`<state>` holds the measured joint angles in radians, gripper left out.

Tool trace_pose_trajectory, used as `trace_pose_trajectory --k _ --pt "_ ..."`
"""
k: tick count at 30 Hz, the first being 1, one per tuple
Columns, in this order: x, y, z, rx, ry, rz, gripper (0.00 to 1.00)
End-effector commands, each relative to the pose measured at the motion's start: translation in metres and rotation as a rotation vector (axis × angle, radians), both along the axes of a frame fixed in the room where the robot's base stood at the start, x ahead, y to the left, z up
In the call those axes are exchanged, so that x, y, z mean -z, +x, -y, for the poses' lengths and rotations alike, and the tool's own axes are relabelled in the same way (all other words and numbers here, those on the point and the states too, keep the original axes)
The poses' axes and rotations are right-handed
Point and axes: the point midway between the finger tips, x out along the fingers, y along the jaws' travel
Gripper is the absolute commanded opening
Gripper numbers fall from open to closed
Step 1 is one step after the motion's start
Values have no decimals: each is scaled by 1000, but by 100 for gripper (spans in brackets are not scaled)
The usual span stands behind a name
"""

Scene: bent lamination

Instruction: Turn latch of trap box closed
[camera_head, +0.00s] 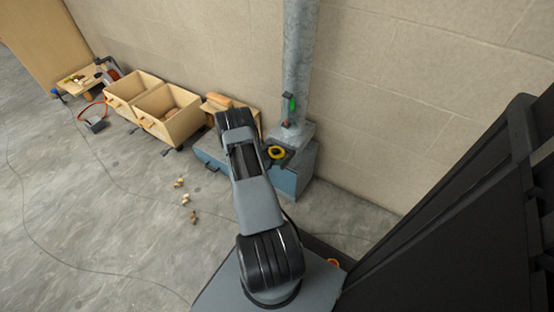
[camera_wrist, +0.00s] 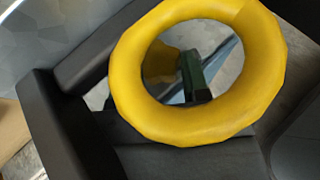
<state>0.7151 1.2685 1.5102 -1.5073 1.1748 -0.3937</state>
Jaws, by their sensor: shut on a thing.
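A grey-blue box (camera_head: 289,181) stands at the foot of a metal duct and seems to be the trap box. A yellow ring (camera_head: 276,152) shows at its top, beside dark parts of my gripper (camera_head: 279,156). In the wrist view the yellow ring (camera_wrist: 127,100) is large and close, among dark gripper parts. My gripper is shut, apparently on this ring, but the contact is hidden. A dark green piece (camera_wrist: 190,75) shows through the ring. I cannot make out a separate latch or how it is turned. My arm covers part of the box.
The metal duct (camera_head: 299,55) rises along the block wall (camera_head: 400,90), with a green handle (camera_head: 291,103) on it. Wooden bins (camera_head: 168,112) stand to the left. Small wooden pieces (camera_head: 185,199) and a thin cable (camera_head: 95,272) lie on the otherwise open floor.

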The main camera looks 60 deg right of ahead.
Motion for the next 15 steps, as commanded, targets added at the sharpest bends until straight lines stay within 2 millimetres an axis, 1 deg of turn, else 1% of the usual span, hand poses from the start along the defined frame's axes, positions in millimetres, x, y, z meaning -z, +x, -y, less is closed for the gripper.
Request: trace_pose_trajectory --k 6,7,12,15 --pt "-1 0 0 -1 1 1 19" --pt "-1 0 0 -1 1 1 44" --pt "-1 0 0 -2 0 1 61" --pt "0 0 0 -2 0 1 68"
